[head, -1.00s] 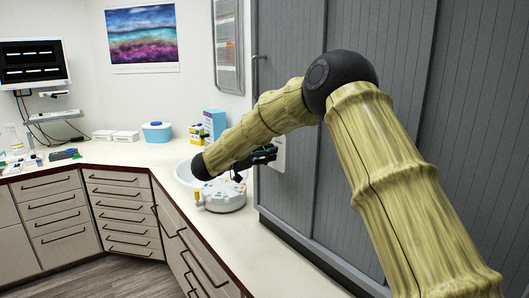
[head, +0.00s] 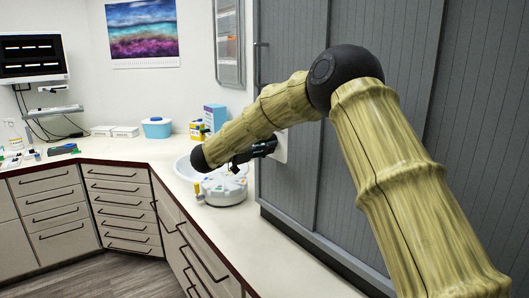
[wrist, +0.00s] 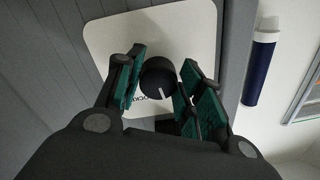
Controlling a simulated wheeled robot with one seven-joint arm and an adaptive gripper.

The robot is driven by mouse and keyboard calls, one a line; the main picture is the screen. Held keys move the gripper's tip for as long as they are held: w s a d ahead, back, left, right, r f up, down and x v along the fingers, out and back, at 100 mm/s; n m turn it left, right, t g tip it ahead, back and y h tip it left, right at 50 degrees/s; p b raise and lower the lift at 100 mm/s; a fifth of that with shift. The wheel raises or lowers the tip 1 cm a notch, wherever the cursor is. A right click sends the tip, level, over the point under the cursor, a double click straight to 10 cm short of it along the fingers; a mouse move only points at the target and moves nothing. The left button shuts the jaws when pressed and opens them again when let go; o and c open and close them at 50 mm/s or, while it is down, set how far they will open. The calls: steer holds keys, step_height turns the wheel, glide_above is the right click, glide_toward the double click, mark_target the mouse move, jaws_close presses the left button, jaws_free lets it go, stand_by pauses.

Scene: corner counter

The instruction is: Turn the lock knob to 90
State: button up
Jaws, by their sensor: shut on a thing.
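The lock knob (wrist: 158,78) is a round black knob with a white pointer line, on a white square plate (wrist: 185,35) fixed to grey panelling. In the wrist view the pointer line points down and slightly right, and dark lettering on the plate is partly hidden. My gripper (wrist: 160,88) has its teal-padded fingers on either side of the knob and is shut on it. In the head view my gripper (head: 268,147) reaches the plate (head: 282,150) on the grey panel; the knob is hidden there.
Below my forearm, a round white device (head: 224,190) with coloured parts stands on the counter (head: 240,232), beside a white basin (head: 184,170). A blue box (head: 214,117) and a blue-lidded tub (head: 156,128) stand farther back. A white-and-blue cylinder (wrist: 259,65) is right of the plate in the wrist view.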

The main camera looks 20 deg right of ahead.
steer(key=m+b, duration=0.7)
steer(key=b, duration=0.2)
steer(key=m+b, duration=0.6)
steer(key=b, duration=0.4)
steer(key=shift+d+r+m+g+h, duration=0.1)
steer(key=shift+r+m+g+h, duration=0.1)
steer(key=shift+m+g+h, duration=0.15)
steer(key=shift+r+m+b, duration=0.2)
steer(key=shift+m+b, duration=0.65)
steer(key=shift+b, duration=0.3)
steer(key=o, duration=1)
steer(key=shift+w, duration=0.1)
steer(key=shift+f, duration=0.1)
steer(key=shift+a, duration=0.2)
